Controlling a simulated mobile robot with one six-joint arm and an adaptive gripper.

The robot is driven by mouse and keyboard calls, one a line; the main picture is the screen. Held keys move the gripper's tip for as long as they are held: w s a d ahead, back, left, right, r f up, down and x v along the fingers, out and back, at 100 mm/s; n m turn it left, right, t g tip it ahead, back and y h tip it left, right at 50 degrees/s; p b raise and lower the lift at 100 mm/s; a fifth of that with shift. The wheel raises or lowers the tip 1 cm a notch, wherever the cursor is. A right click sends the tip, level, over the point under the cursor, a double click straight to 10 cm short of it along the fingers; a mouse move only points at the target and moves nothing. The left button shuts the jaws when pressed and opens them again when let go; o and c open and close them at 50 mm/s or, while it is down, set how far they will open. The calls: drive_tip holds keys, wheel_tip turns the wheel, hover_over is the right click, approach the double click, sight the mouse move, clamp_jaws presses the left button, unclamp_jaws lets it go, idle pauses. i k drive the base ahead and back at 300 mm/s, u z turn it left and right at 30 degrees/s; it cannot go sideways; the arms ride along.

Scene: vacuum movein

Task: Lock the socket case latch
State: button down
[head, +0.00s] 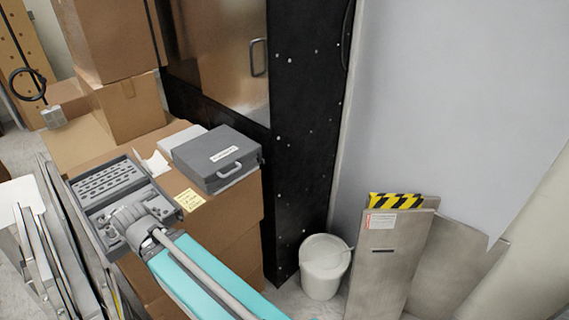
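A grey case (220,149) with a white label and a front handle lies shut on a cardboard box at the centre left. Its label is too small to read, and I cannot make out a latch or its state. Left of it lies an open grey case or tray (82,190) with rows of recesses. I cannot tell for sure which is the socket case. My arm reaches in from the bottom, and its grey end with my gripper (126,214) is over the near part of the open tray, apart from the shut case. The fingers are not clear.
A yellow note (189,200) and white paper (156,163) lie on the box (237,208). A black panel (305,130) stands close right of the shut case. Leaning boards (390,262), a white bucket (322,268) and stacked boxes (112,40) surround it.

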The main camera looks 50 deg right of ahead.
sight(260, 160)
drive_tip(key=k, duration=1.4)
drive_tip(key=z, duration=1.35)
drive_tip(key=i, duration=1)
drive_tip(key=u, duration=0.05)
